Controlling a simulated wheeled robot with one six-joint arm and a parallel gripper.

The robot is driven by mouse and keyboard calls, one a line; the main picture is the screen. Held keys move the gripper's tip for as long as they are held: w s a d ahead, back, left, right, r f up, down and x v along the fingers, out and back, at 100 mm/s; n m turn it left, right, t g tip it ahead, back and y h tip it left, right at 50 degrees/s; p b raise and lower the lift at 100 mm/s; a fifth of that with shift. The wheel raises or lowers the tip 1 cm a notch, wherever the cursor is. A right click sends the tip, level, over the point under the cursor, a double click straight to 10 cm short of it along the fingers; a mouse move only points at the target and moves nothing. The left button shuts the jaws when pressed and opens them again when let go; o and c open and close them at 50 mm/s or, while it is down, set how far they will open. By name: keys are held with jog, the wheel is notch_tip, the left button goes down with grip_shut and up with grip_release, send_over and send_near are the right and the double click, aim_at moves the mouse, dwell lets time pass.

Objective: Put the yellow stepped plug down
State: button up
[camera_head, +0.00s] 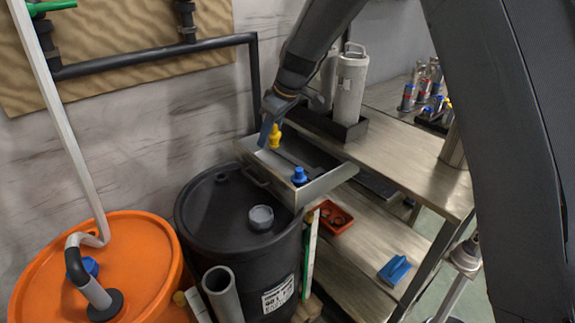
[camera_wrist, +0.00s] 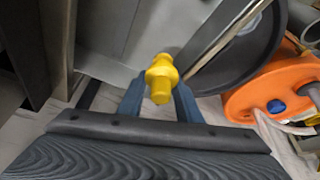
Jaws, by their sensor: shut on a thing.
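The yellow stepped plug (camera_head: 275,135) is in my gripper (camera_head: 268,128), over the left part of an open grey drawer (camera_head: 322,187). In the wrist view the plug (camera_wrist: 161,78) sits between the two blue-grey fingers (camera_wrist: 158,100), which are shut on it. The plug looks roughly upright in the head view. I cannot tell whether its lower end touches the drawer floor.
A blue plug (camera_head: 299,176) stands in the drawer's front right part. A black drum (camera_head: 215,212) with a grey cap (camera_head: 261,217) stands below and in front. An orange drum (camera_head: 130,260) is at left. Grey canisters (camera_head: 350,85) stand on the bench behind.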

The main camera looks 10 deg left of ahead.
aim_at(280, 136)
jog(key=shift+f+p, duration=0.7)
jog(key=shift+f, duration=3.7)
jog(key=shift+f, duration=0.2)
jog(key=o, duration=0.7)
jog(key=shift+o, duration=0.2)
jog(key=shift+r, duration=0.15)
jog(key=shift+r, duration=0.25)
jog(key=b+v, duration=0.2)
jog(key=v, duration=0.9)
jog(key=shift+s+d+r, duration=0.1)
jog(key=shift+d+r, duration=0.15)
jog(key=shift+d, duration=0.05)
